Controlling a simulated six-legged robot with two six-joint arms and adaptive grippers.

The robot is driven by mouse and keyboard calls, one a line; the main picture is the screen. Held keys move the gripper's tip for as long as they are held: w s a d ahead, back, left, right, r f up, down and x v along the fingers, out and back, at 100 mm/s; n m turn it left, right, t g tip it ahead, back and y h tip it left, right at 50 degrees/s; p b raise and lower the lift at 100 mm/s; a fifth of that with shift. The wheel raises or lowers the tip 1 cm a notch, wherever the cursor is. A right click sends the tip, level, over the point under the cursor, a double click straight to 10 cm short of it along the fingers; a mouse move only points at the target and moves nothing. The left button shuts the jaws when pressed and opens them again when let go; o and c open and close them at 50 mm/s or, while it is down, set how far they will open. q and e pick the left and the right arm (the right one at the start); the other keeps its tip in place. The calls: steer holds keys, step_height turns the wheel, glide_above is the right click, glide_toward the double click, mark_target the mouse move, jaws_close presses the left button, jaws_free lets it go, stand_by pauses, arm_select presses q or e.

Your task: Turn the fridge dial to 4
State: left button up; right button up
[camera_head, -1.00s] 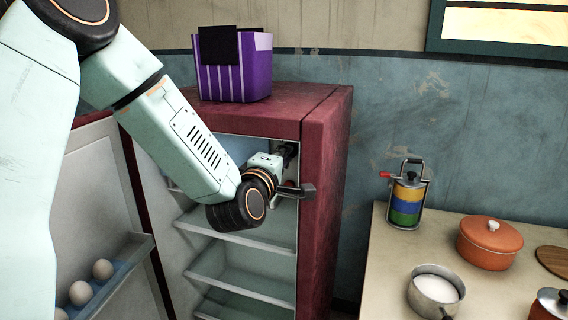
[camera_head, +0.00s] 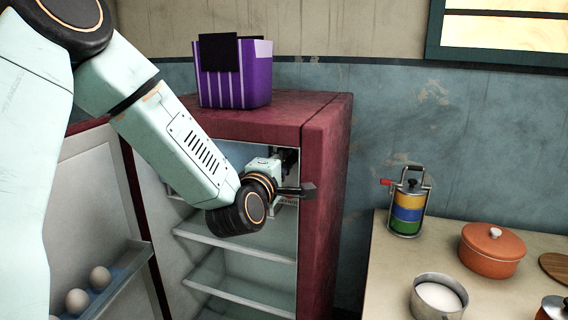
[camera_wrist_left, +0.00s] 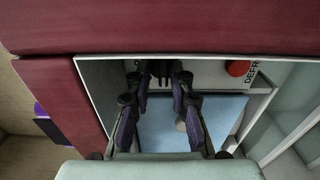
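The red fridge (camera_head: 325,170) stands open, with its pale lined inside facing me. My left gripper (camera_head: 290,158) reaches into the top of the fridge, near the right wall; its tips are small and dark there. In the left wrist view the two dark fingers (camera_wrist_left: 160,80) are spread apart. A dark knob-like piece (camera_wrist_left: 161,70), perhaps the dial, shows between the fingertips; I cannot tell whether they touch it. No dial numbers are readable. A red button (camera_wrist_left: 238,68) beside lettering "DEFR" sits on the white panel (camera_wrist_left: 207,73) to the right. My right gripper is in no view.
The fridge door (camera_head: 95,190) is open at left, with several eggs (camera_head: 77,301) in its rack. Shelves (camera_head: 235,240) lie below my gripper. A purple striped container (camera_head: 235,75) stands on the fridge. The counter at right holds a tiffin carrier (camera_head: 408,205), an orange pot (camera_head: 492,250) and a saucepan (camera_head: 438,297).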

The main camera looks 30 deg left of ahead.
arm_select(q)
steer(key=shift+o, duration=0.9)
steer(key=shift+f, duration=0.15)
steer(key=shift+s, duration=0.1)
steer(key=shift+s+d, duration=0.1)
steer(key=shift+s+d, duration=0.1)
steer(key=shift+s, duration=0.2)
steer(key=v, duration=0.6)
steer(key=shift+s, duration=0.3)
steer(key=shift+s, duration=0.1)
